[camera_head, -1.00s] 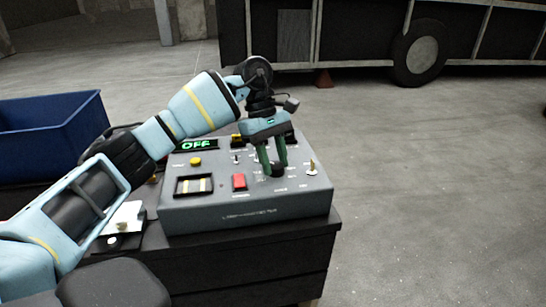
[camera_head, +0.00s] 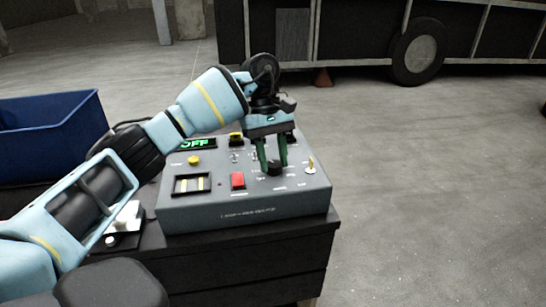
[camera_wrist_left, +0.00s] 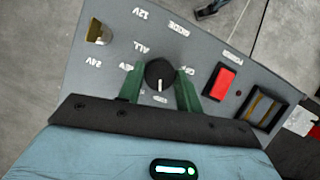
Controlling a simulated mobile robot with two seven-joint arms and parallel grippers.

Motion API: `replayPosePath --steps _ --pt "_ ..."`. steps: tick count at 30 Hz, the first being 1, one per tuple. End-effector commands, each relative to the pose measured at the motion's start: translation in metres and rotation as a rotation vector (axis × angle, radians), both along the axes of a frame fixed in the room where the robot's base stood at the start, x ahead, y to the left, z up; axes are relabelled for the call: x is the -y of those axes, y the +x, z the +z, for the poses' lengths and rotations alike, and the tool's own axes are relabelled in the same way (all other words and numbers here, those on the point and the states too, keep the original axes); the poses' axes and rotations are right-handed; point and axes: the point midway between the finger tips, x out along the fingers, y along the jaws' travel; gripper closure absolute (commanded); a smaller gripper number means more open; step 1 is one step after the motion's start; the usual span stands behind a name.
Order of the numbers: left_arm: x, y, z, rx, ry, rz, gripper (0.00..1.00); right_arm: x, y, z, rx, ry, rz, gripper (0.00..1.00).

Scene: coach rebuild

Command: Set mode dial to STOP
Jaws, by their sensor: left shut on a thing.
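The mode dial (camera_head: 274,169) is a round black knob on the front right of a grey control box (camera_head: 240,214). My left gripper (camera_head: 271,162) reaches down from above, shut on the dial with one green finger on each side. In the left wrist view, the dial (camera_wrist_left: 160,74) sits between the fingertips of the left gripper (camera_wrist_left: 159,82). Its white pointer line points down in that picture, toward a small label too blurred to read. "MODE", "ALL" and "12V" labels show upside down around it. My right gripper is not in view.
A blue bin (camera_head: 50,135) stands left. The floor on the right is clear.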

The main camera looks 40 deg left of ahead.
Motion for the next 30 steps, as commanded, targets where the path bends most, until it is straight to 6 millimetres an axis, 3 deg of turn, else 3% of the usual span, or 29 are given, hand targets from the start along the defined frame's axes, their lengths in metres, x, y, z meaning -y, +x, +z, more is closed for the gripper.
replayPosePath --steps 1,2,6,17,22,30 --pt "0.000 0.000 0.001 0.001 0.000 0.000 0.88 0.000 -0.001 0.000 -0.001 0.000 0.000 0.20" --pt "0.000 0.000 0.001 0.001 0.000 0.000 0.61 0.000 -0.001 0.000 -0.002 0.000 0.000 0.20" --pt "0.000 0.000 0.000 0.001 0.000 0.000 0.43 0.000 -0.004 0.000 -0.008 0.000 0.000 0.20" --pt "-0.002 0.001 0.005 0.002 0.000 0.002 0.43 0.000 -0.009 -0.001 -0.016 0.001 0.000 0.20" --pt "-0.010 0.006 0.028 0.004 -0.001 0.003 0.43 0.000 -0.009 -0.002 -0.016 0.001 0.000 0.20" --pt "-0.022 0.012 0.065 0.004 0.001 0.001 0.43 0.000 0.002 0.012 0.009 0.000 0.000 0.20"
